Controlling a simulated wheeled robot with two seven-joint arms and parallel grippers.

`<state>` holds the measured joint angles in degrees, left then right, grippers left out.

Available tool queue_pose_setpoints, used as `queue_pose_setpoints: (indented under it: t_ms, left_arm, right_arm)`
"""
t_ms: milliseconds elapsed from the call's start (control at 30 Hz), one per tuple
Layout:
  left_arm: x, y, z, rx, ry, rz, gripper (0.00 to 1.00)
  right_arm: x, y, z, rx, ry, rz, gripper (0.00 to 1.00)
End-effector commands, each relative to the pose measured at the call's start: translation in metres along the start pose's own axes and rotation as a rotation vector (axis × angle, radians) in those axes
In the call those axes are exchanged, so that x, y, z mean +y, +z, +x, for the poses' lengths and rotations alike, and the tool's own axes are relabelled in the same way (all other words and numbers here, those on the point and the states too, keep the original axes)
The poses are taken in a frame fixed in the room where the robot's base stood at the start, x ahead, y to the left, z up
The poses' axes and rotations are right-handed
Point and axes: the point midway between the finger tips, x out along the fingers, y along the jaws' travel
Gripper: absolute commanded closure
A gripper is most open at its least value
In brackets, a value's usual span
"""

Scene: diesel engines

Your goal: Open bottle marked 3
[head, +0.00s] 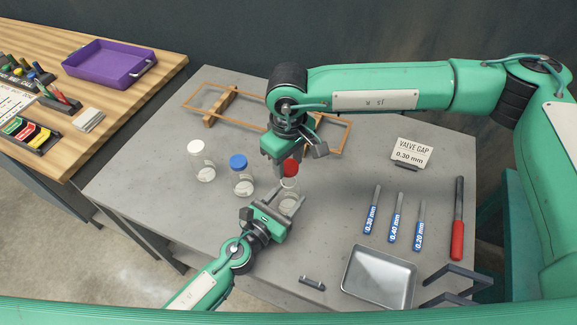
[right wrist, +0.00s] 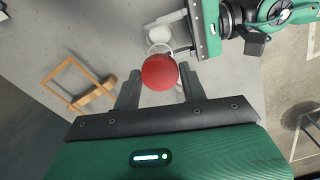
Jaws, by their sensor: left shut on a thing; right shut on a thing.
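Three clear bottles stand on the grey table: one with a white cap (head: 195,147), one with a blue cap (head: 238,162) and one with a red cap (head: 291,168). The numbers on their labels are too small to read. My left gripper (head: 289,202) is shut on the body of the red-capped bottle (head: 289,184) from the front. My right gripper (head: 284,166) comes from above and is shut on the red cap, which also shows between its fingers in the right wrist view (right wrist: 160,72). I cannot tell whether the cap is loose on the bottle.
A wooden frame (head: 218,108) lies behind the bottles. To the right are a valve gap card (head: 411,153), several blue-labelled feeler gauges (head: 396,218), a red-handled tool (head: 458,220) and a metal tray (head: 379,278). A purple tray (head: 107,64) is on the wooden bench.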

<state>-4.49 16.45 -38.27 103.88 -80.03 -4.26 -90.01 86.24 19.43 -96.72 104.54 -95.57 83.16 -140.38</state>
Motion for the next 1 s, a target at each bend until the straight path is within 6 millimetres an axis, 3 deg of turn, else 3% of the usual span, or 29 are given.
queue_pose_setpoints:
  t_ms: [100,267,300,400,767,1000]
  left_arm:
    - [0.000,0.000,0.000,0.000,0.000,0.000,1.00]
    - [0.000,0.000,0.000,0.000,0.000,0.000,1.00]
    - [0.000,0.000,0.000,0.000,0.000,0.000,0.44]
    - [0.000,0.000,0.000,0.000,0.000,0.000,0.25]
    - [0.000,-0.001,-0.004,0.000,0.000,0.000,0.23]
    - [0.000,-0.005,-0.042,0.002,0.000,0.000,0.23]
  right_arm:
    - [0.000,0.000,-0.010,0.001,0.000,0.000,0.85]
    - [0.000,0.000,-0.010,0.000,-0.001,0.000,0.85]
    - [0.000,0.000,-0.010,0.000,-0.001,0.000,0.85]
    - [0.000,0.000,-0.010,0.000,-0.001,0.000,0.85]
    - [0.000,0.000,-0.008,0.000,0.000,-0.001,0.85]
    - [0.000,0.000,0.004,-0.001,-0.001,-0.001,0.85]
